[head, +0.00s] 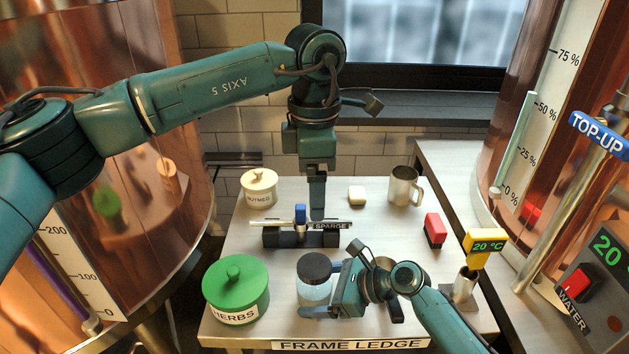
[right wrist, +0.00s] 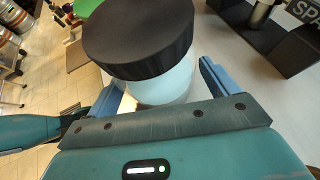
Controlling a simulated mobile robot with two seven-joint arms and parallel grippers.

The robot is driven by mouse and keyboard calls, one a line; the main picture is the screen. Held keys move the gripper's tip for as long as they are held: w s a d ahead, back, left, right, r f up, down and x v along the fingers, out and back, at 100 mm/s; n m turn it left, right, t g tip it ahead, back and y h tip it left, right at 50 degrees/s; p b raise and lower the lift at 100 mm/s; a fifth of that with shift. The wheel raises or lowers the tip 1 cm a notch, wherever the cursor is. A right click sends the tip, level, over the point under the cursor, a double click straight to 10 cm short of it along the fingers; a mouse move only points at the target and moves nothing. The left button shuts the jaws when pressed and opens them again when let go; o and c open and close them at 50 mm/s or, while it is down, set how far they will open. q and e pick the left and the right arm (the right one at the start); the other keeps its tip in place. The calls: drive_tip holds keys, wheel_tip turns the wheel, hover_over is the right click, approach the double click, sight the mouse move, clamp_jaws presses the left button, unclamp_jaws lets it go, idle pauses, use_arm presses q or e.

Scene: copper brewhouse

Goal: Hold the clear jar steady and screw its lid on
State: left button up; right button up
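The clear jar (head: 314,291) stands at the front of the table, with pale contents and its black lid (head: 314,266) on top. I cannot tell how tightly the lid sits. The jar also shows in the right wrist view (right wrist: 163,86), with the lid (right wrist: 140,38) large above it. My right gripper (head: 322,296) comes from the right, its blue fingers on both sides of the jar body below the lid, apparently shut on it. My left gripper (head: 317,205) points down behind the jar, near the SPARGE bar and away from the lid. Its fingers show edge-on, so their opening is unclear.
A green HERBS pot (head: 236,298) stands left of the jar.

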drive_tip(key=shift+o, duration=0.5)
drive_tip(key=shift+d, duration=0.1)
drive_tip(key=shift+s+d+r, duration=0.1)
drive_tip(key=shift+d+r, duration=0.05)
drive_tip(key=shift+d, duration=0.1)
drive_tip(key=v, duration=1.1)
drive_tip(key=shift+d, duration=0.1)
drive_tip(key=shift+s, duration=0.1)
